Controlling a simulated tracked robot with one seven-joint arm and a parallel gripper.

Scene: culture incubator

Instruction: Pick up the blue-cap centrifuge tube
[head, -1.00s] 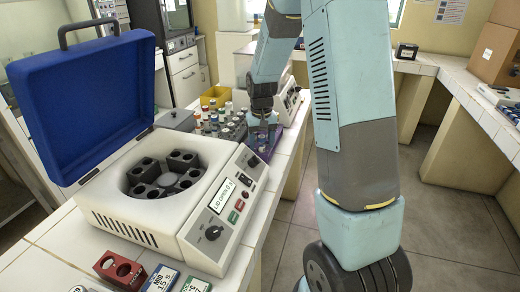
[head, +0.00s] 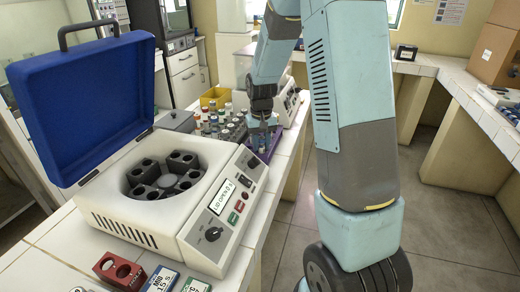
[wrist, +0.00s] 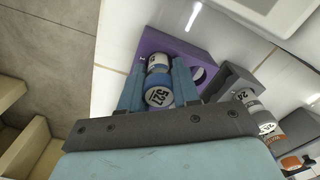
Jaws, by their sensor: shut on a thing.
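The blue-cap centrifuge tube (wrist: 160,97) shows in the wrist view, its numbered cap facing the camera. It is between the two fingers of my gripper (wrist: 159,88), which is shut on it. A purple rack (wrist: 166,42) lies just beyond the fingers, with an open hole to the right of the tube. A white and blue rounded piece shows just beyond the cap; I cannot tell whether it is another tube. In the head view my gripper (head: 263,127) is over the purple rack (head: 275,143), and the tube is too small to make out clearly.
A grey rack (wrist: 232,80) with several capped tubes stands close to the right of the purple rack in the wrist view. In the head view, an open centrifuge (head: 115,218) with a raised blue lid (head: 85,105) stands nearer on the white bench. A red block (head: 120,270) sits in front.

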